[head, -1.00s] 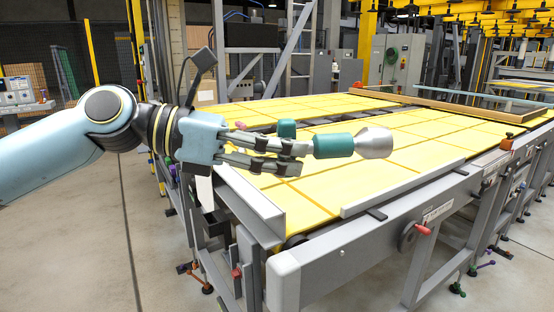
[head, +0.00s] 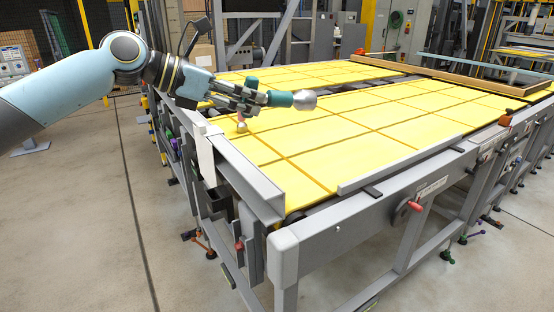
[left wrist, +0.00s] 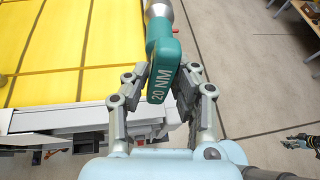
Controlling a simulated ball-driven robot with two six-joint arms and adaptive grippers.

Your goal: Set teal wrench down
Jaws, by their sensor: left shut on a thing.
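The teal wrench (head: 280,98) has a silver, rounded head and shows in the head view above the left part of the yellow table. My left gripper (head: 256,98) is shut on its teal body, with a teal part sticking up behind the fingers. In the left wrist view, the wrench (left wrist: 163,62) lies between the two fingers of my left gripper (left wrist: 163,88), and its body reads "20 NM". The silver head points away from the gripper. The wrench appears to be held above the surface; the exact gap is hard to judge.
The yellow panelled table (head: 370,130) has a grey metal rail (head: 400,165) along its front edge. A wooden-edged frame (head: 440,75) lies at the back. Much of the yellow surface is clear.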

